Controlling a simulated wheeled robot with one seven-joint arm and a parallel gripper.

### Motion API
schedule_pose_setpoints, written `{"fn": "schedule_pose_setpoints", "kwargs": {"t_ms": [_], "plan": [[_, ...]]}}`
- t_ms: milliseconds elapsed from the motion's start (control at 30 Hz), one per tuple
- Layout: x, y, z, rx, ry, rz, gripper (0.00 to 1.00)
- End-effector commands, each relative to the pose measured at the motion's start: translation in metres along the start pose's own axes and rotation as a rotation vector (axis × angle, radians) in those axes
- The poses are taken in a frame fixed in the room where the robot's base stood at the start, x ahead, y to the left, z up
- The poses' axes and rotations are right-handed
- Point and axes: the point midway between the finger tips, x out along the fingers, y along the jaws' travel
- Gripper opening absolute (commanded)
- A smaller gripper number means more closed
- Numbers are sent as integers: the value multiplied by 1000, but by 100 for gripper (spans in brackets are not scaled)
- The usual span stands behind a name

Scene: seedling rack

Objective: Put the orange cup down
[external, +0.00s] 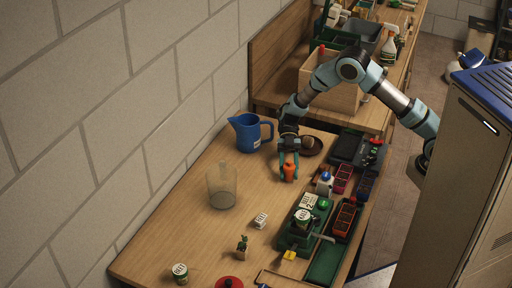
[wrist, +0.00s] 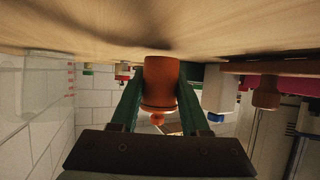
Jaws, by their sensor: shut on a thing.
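The orange cup (external: 289,173) is upright between the fingers of my gripper (external: 289,163), over the right part of the wooden table. In the wrist view the orange cup (wrist: 160,82) sits between the two green fingers of my gripper (wrist: 160,95), which are shut on it. That view has the tabletop (wrist: 90,25) along its top edge. The cup's base is at or very near the wood, with a dark shadow beside it; I cannot tell whether it touches.
A blue pitcher (external: 249,133) and a brown saucer (external: 311,147) stand behind the cup. A clear beaker (external: 221,188) is to the left. A white bottle with a blue cap (external: 325,183) and red trays (external: 343,178) are close on the right. Bare wood lies left of the cup.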

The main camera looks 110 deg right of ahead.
Motion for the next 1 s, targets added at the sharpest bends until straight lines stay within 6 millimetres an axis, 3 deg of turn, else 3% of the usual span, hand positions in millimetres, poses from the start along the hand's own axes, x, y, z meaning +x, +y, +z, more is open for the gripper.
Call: {"fn": "schedule_pose_setpoints", "kwargs": {"t_ms": [800,833,1000], "plan": [[5,0,11,0,0,0,0],[5,0,11,-1,0,0,46],[5,0,10,0,0,0,66]]}}
